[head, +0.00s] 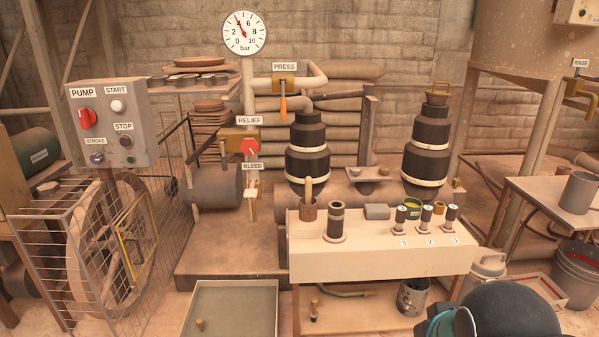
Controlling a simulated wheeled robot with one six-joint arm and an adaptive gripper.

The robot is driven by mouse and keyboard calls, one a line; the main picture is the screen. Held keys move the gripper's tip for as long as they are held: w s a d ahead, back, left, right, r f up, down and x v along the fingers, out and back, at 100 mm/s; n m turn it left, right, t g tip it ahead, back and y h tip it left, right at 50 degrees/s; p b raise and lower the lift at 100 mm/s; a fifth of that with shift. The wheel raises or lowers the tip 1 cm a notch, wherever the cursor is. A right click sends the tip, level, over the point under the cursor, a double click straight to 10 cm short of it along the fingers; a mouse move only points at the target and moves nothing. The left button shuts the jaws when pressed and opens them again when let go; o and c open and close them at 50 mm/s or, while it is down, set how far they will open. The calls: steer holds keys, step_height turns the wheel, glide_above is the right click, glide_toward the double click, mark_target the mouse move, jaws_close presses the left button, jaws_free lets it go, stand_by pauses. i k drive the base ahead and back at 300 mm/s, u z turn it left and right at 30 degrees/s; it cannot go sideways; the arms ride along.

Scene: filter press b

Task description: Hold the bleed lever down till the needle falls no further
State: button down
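The round bar gauge (244,32) hangs at the top centre, and its red needle points up and left, at about 4. The BLEED label (253,166) sits below the red RELIEF knob (250,147). The small brass bleed lever (252,206) shows under that label, beside the grey cylinder. It is too small to tell whether it is pressed. A dark rounded part with a teal ring at the bottom right seems to be my own arm, well away from the lever. My gripper does not show.
A pale bench (380,258) with black-topped valves stands right of the lever. A wire guard (75,250) surrounds a wheel at left, below the PUMP box (110,125). A shallow tray (232,290) lies on the floor in front. An orange-handled PRESS valve (283,95) is above.

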mark_target(252, 192)
steer(key=z, duration=0.25)
steer(key=i, duration=0.65)
steer(key=u, duration=0.55)
steer(key=i, duration=0.7)
steer(key=u, duration=0.6)
